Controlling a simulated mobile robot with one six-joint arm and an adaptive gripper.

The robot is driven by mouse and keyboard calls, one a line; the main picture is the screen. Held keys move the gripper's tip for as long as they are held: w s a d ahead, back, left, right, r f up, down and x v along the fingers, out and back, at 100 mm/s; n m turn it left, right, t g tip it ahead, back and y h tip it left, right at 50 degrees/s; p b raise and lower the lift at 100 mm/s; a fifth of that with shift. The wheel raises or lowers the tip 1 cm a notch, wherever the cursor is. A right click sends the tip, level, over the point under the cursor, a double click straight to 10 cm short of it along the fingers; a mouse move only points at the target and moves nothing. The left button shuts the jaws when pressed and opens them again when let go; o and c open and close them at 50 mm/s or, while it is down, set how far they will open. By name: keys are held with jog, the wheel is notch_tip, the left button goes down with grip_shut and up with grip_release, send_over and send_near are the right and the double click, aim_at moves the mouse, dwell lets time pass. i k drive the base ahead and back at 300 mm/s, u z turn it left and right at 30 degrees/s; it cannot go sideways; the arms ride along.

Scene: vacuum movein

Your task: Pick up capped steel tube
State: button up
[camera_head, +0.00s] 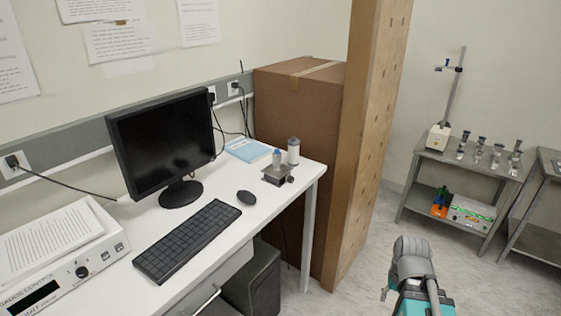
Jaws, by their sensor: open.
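An upright pale steel-coloured cylinder with a dark cap (293,151) stands near the far right corner of the white desk. It looks like the capped steel tube. Grey and teal parts of my arm show at the bottom right, in front of the floor and well apart from the desk corner. I cannot make out my gripper's fingers in this view.
The white desk (225,228) carries a monitor (160,140), keyboard (188,240), mouse (246,198), blue booklet (248,150) and a control box (62,265). A cardboard box (300,110) and tall brown panel (365,130) stand behind. A metal shelf table (490,174) is at right.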

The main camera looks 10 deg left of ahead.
aim_at(276, 154)
jog(key=u, duration=0.05)
jog(key=i, duration=0.95)
jog(key=z, duration=0.05)
